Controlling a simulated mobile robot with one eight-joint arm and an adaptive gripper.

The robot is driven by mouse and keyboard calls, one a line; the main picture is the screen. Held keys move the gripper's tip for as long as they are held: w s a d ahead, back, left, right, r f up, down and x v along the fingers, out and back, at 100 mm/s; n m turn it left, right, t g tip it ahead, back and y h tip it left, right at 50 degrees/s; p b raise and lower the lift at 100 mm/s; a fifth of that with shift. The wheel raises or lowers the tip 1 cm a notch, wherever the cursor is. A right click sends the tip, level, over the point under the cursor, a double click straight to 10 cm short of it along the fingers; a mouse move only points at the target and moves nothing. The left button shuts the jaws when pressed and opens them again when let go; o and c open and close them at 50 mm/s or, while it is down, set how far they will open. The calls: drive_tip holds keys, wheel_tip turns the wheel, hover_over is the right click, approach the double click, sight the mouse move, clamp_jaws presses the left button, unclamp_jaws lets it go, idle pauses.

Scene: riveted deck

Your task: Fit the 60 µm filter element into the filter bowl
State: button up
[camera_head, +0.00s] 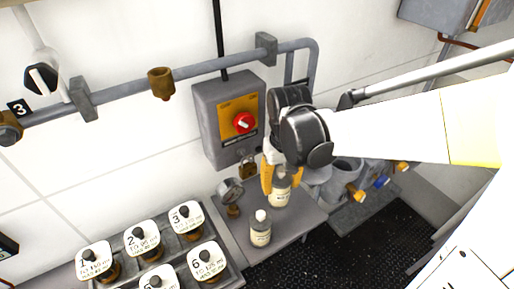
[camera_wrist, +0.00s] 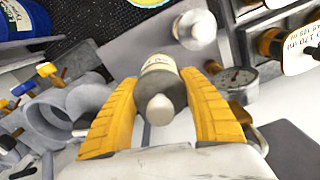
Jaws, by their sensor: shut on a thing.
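My gripper (camera_head: 281,180), with yellow fingers, is shut on a small pale bottle-shaped item (camera_head: 280,198) with a label and a rounded top. In the wrist view the same item (camera_wrist: 159,68) sits between both fingers, its dull metallic top toward the camera. It is upright over or on the grey shelf; I cannot tell if it touches. A similar labelled bottle (camera_head: 260,232) stands on the shelf nearby and shows in the wrist view (camera_wrist: 195,30). The labels are too small to read, so I cannot tell which is the 60 µm element. Grey round housings (camera_head: 346,170), possibly including the filter bowl, are partly hidden behind my arm.
A pressure gauge (camera_head: 230,191) stands close left of my gripper. A grey switch box (camera_head: 228,118) with a red knob and a padlock (camera_head: 248,168) is on the wall behind. A rack (camera_head: 226,274) with several numbered, white-topped items is at lower left. Blue and yellow valve handles (camera_head: 381,182) are at right.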

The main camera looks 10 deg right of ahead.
sight(278, 203)
wheel_tip(278, 203, down, 9)
drive_tip(key=b, duration=0.3)
drive_tip(key=shift+w, duration=0.1)
drive_tip(key=shift+r, duration=0.15)
drive_tip(key=o, duration=1.2)
drive_tip(key=shift+f, duration=0.2)
drive_tip(key=shift+o, duration=0.2)
